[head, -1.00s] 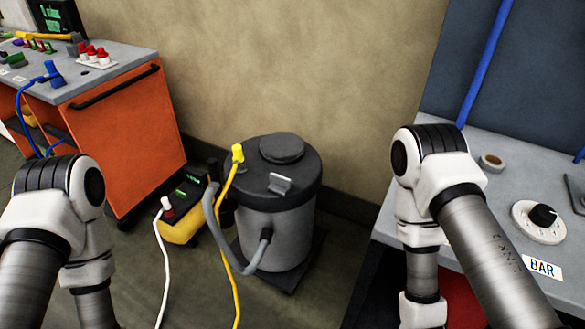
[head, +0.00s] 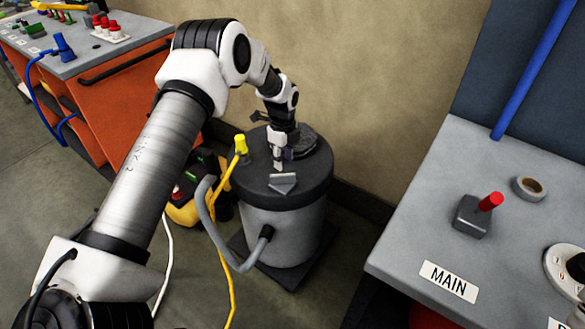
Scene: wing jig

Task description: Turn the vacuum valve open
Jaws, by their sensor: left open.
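My left arm reaches over a grey drum vacuum (head: 284,232) on the floor. The left gripper (head: 280,160) is open and points down just above the dark lid, near a grey tab-like piece (head: 283,183); I cannot tell whether it touches anything. A yellow fitting (head: 240,145) stands at the lid's left edge. A red-tipped lever on a grey block (head: 471,217) sits on the right bench behind a MAIN label. No part is clearly marked as the vacuum valve, so I cannot tell which it is. My right gripper is not in view.
A grey hose (head: 213,228) and yellow line (head: 226,265) hang beside the drum. A yellow and black unit (head: 184,210) stands left of it. The right bench (head: 420,225) carries a tape roll (head: 529,188) and a partly cut-off dial (head: 560,265). An orange cart (head: 118,125) is at left.

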